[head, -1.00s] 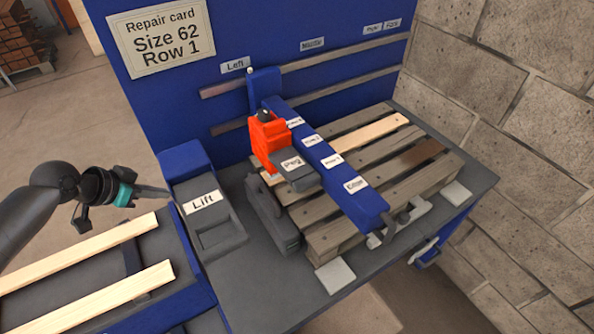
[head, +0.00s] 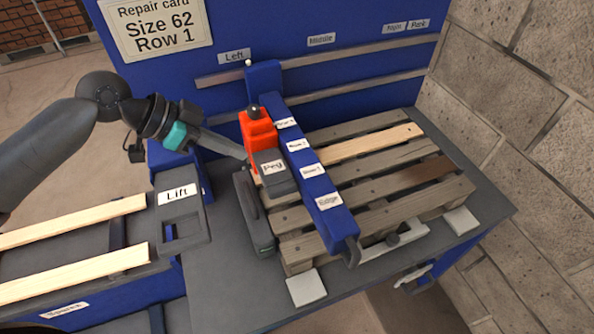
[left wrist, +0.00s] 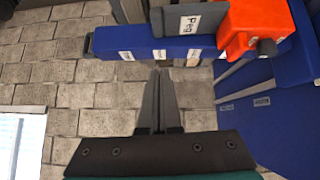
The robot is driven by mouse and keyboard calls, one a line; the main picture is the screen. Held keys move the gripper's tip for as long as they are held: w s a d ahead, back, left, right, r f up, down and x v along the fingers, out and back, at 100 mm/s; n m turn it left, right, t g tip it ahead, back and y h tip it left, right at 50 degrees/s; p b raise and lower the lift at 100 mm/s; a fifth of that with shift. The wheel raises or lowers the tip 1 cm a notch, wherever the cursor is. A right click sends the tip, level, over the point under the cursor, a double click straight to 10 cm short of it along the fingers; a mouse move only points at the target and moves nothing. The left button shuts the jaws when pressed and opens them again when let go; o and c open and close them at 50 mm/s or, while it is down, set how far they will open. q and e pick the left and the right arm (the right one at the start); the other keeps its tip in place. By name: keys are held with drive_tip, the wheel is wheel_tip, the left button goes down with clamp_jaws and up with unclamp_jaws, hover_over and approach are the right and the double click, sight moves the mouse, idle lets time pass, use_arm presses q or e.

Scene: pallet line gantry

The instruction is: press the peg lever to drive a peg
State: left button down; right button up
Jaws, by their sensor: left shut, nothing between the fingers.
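The peg lever (head: 272,170) is a dark grey paddle labelled "Peg" on the orange-red peg unit (head: 257,131), which sits on the blue gantry beam (head: 303,165) above the pallet. My left gripper (head: 243,156) is shut and empty, its fingertips just left of the orange unit in the head view. Whether it touches cannot be told there. In the left wrist view the shut fingers (left wrist: 159,75) point toward the blue beam (left wrist: 150,55), with a gap to the "Peg" lever (left wrist: 188,25) ahead. The orange unit (left wrist: 252,25) is right of the lever. My right gripper is not in view.
The wooden pallet (head: 395,161) stands on a grey table with one lighter slat and one dark brown slat. A "Lift" lever box (head: 182,217) is at left, beside loose boards (head: 80,273). The repair card (head: 157,25) reads Size 62, Row 1.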

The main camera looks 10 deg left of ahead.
use_arm(q)
drive_tip(key=p, duration=0.1)
hover_over(287, 184)
drive_tip(key=s+a, duration=0.1)
drive_tip(key=a, duration=0.2)
drive_tip(key=f, duration=0.7)
drive_tip(key=shift+s+d, duration=0.1)
drive_tip(key=shift+d, duration=0.15)
wheel_tip(287, 184, down, 3)
drive_tip(key=shift+s+r, duration=0.1)
drive_tip(key=shift+r, duration=0.1)
drive_tip(key=shift+f+p, duration=0.3)
drive_tip(key=shift+f, duration=0.45)
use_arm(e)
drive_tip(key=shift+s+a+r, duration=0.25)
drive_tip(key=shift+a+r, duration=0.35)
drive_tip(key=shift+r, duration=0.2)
